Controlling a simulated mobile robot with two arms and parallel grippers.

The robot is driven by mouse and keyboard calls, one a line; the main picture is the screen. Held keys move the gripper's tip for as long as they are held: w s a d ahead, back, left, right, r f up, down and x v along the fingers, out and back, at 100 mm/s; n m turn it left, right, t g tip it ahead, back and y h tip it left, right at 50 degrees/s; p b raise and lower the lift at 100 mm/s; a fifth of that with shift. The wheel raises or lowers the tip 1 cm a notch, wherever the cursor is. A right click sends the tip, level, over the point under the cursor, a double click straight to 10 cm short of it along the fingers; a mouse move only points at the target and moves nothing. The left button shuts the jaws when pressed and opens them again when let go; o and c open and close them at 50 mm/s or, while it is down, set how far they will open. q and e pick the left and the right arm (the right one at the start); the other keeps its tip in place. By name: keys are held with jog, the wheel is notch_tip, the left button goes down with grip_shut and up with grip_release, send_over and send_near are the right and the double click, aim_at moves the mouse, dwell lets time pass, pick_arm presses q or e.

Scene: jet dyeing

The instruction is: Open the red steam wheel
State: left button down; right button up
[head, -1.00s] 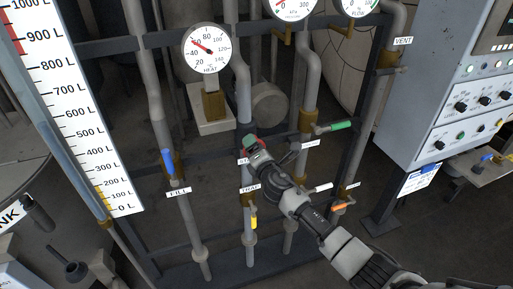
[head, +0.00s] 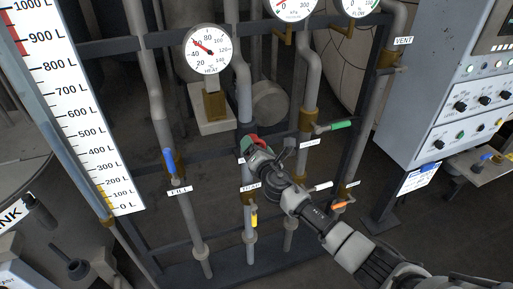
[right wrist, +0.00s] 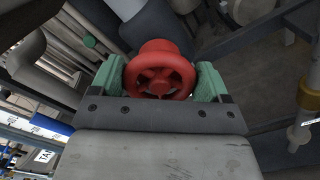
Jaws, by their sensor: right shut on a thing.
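The red steam wheel (right wrist: 160,70) sits between the two green fingers of my right gripper (right wrist: 158,82) in the right wrist view. The fingers are shut on its rim, one on each side. In the head view only a small red part of the wheel (head: 247,142) shows on the pipe under the heat gauge, and my right gripper (head: 256,152) covers the rest. My left gripper is not in view.
A blue-handled fill valve (head: 168,161) is left of the wheel. A green lever (head: 341,125) is to the right, and a yellow lever (head: 254,219) and an orange lever (head: 344,205) are below. A grey control cabinet (head: 417,95) stands at the right.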

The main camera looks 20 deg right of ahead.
jog(key=shift+f, duration=0.1)
jog(key=o, duration=0.9)
jog(key=shift+s, duration=0.1)
jog(key=s, duration=1)
jog(key=shift+s+d+b, duration=0.2)
jog(key=shift+s+b, duration=0.1)
jog(key=shift+s, duration=0.05)
